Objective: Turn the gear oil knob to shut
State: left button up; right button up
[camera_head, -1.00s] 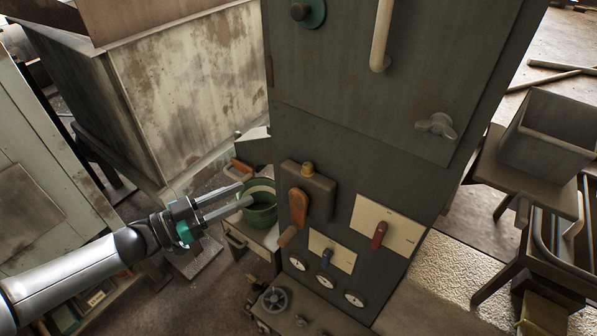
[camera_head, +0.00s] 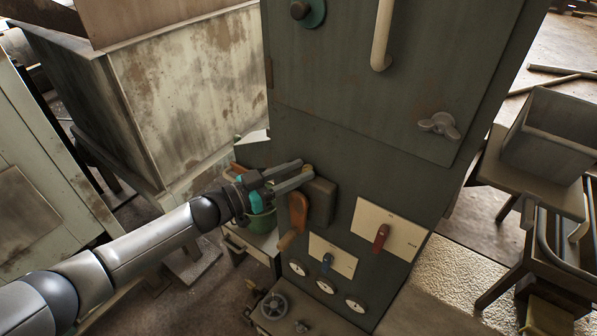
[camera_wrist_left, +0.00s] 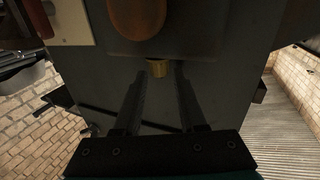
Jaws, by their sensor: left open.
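Several controls sit on the dark green cabinet: a red knob (camera_head: 381,238) on a white plate, a blue knob (camera_head: 327,262) on a smaller white plate, and an orange lever (camera_head: 298,211) on a dark box (camera_head: 321,203). A small brass piece (camera_wrist_left: 158,68) sticks out of the box's top. The labels are too small to read, so I cannot tell which is the gear oil knob. My left gripper (camera_head: 305,171) is open at the box's top. In the left wrist view, its fingertips (camera_wrist_left: 161,74) are either side of the brass piece; contact is unclear. My right gripper is out of view.
A green bucket (camera_head: 262,222) stands on a small bench behind my left gripper. Several round gauges (camera_head: 325,286) and a handwheel (camera_head: 274,306) are below the knobs. A grey bin (camera_head: 560,128) stands at right. The space before the red and blue knobs is clear.

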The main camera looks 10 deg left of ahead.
pick_arm(q)
jog(key=shift+w+d, duration=0.2)
jog(key=shift+d, duration=0.05)
jog(key=shift+c, duration=0.2)
grip_shut()
